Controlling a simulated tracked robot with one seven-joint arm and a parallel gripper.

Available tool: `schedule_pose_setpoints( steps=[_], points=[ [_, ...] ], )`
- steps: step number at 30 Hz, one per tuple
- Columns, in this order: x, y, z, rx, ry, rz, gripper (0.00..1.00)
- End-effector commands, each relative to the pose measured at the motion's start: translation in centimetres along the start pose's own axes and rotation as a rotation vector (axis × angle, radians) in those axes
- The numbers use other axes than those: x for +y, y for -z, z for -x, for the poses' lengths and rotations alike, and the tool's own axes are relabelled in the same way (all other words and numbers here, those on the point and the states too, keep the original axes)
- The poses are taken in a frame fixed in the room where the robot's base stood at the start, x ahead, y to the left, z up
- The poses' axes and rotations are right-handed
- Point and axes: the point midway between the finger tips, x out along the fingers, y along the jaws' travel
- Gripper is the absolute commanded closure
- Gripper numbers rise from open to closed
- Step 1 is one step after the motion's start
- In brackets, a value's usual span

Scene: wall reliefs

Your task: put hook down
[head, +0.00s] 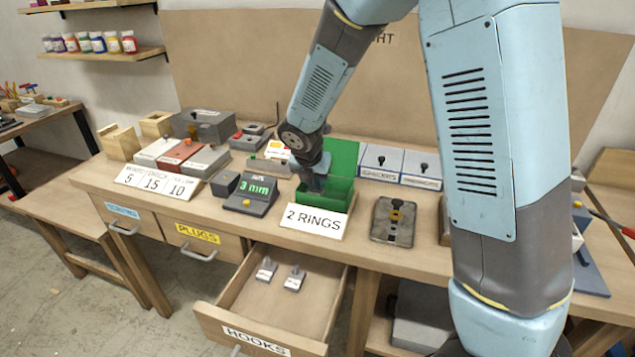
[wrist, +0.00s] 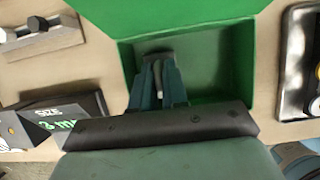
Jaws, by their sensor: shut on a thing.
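My gripper (head: 316,183) points down into the open green box (head: 341,190) on the workbench. In the wrist view, my gripper (wrist: 158,82) has its blue-grey fingers close together inside the green box (wrist: 238,60). They are shut on a small grey piece, the hook (wrist: 158,56), which is mostly hidden by the fingers. I cannot tell whether the hook touches the box floor. Two more grey hooks (head: 295,278) lie apart in the open drawer marked HOOKS (head: 250,333).
A "2 RINGS" sign (head: 314,221) stands in front of the green box. A "3 mm" display (head: 253,191) stands to its left, and a dark metal plate (head: 393,222) lies to its right. Labelled boxes (head: 381,161) stand behind. The open drawer juts out below the bench.

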Motion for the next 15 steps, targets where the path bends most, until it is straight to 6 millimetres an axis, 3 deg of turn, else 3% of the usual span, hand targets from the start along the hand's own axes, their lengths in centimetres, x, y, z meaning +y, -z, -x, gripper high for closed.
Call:
schedule_pose_setpoints(
  steps=[11, 12, 15],
  points=[
    [-0.03, 0.19, -0.52, 0.0, 0.0, 0.0, 1.0],
    [-0.03, 0.18, -0.51, -0.001, 0.0, 0.0, 0.84],
    [-0.03, 0.17, -0.49, -0.001, 0.0, -0.001, 0.74]
  ],
)
